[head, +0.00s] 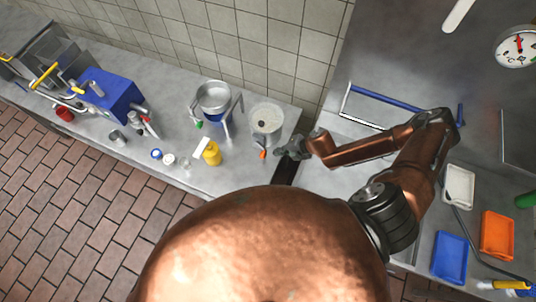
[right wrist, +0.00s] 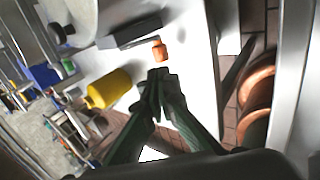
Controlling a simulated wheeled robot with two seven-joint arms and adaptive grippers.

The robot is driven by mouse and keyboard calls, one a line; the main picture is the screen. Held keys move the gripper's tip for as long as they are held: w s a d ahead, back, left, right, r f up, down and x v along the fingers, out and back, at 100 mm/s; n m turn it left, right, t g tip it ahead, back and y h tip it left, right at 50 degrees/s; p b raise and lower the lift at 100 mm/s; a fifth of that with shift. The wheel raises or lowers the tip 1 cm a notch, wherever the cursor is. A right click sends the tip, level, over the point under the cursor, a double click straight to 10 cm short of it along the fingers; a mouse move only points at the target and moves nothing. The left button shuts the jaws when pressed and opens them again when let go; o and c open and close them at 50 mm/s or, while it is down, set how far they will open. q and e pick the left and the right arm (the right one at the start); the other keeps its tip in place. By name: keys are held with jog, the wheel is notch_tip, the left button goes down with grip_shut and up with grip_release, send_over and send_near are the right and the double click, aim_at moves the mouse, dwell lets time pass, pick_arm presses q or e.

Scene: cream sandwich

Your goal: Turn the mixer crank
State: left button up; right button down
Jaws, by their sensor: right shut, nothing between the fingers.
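The mixer (head: 267,117), a pale round pot with a small dark spot in its top, stands near the right end of the left counter. Its crank handle (head: 262,154) is a small orange grip on the near side. In the right wrist view the orange handle (right wrist: 159,51) sits beside a dark grey crank arm (right wrist: 130,32), just beyond my fingertips. My right gripper (head: 284,153) is just right of the handle; in the wrist view its fingers (right wrist: 159,76) are closed together with nothing between them, apart from the handle. My left gripper is not in view.
A yellow bottle (head: 212,153) stands left of the mixer, and a metal bowl on a stand (head: 214,97) is behind it. A blue machine (head: 110,93) is farther left. White, orange (head: 497,235) and blue trays lie on the right counter. A tiled wall closes the back.

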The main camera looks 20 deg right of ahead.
aim_at(264, 155)
jog(key=x, duration=0.8)
jog(key=shift+w+f, duration=0.1)
jog(key=shift+w, duration=0.05)
jog(key=shift+f, duration=0.15)
jog(key=shift+f+t+b, duration=0.15)
jog(key=shift+t+b, duration=0.15)
jog(key=shift+b, duration=0.1)
jog(key=shift+f+t+y+b, duration=0.2)
jog(key=shift+t+y+b, duration=0.15)
jog(key=shift+b, duration=0.3)
